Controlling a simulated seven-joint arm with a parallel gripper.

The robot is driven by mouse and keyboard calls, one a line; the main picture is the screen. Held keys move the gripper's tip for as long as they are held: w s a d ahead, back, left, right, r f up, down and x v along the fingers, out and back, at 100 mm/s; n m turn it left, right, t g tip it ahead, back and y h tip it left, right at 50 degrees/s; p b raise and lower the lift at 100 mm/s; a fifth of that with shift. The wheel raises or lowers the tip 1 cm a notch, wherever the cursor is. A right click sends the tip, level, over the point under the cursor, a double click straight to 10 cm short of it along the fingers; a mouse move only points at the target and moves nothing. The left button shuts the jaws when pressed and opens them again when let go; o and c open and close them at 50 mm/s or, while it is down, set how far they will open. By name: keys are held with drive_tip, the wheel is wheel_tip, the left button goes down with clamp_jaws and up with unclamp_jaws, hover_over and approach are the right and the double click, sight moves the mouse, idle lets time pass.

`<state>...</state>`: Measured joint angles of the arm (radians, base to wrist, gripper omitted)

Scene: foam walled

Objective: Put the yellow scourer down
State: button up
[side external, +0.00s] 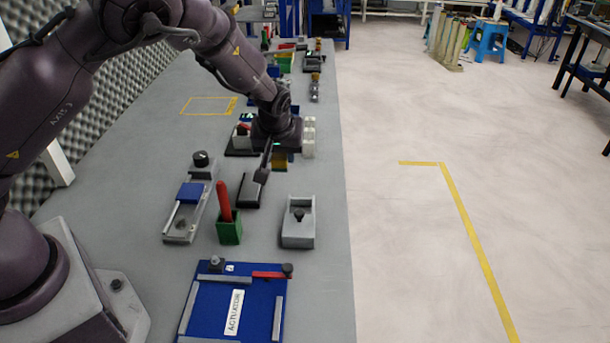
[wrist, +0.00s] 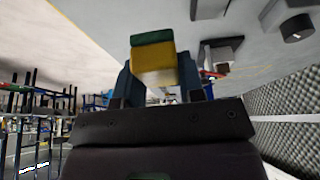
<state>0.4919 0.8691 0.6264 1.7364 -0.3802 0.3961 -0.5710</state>
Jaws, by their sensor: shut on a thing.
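The yellow scourer (wrist: 155,68) is a yellow block with a green layer on its end. In the wrist view it sits between the two fingers of my gripper (wrist: 156,80), which is shut on it. In the side view a small part of the scourer (side external: 279,161) shows below my wrist, partly hidden by a dark finger of my gripper (side external: 269,168). It is over the grey bench (side external: 325,185); I cannot tell its exact height above the surface.
A black tray (side external: 249,190) lies just in front of my gripper. Nearby are a green holder with a red handle (side external: 229,229), a grey block with a black knob (side external: 298,222), a slide fixture (side external: 188,210) and white blocks (side external: 309,138). A blue board (side external: 232,300) lies nearer. A yellow taped rectangle (side external: 208,105) is clear.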

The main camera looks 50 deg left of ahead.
hover_over(305, 180)
drive_tip(key=s+d, duration=0.1)
wheel_tip(305, 180, down, 7)
drive_tip(key=shift+s, duration=0.1)
drive_tip(key=shift+f, duration=1.6)
drive_tip(key=o, duration=0.9)
drive_tip(key=shift+f, duration=0.15)
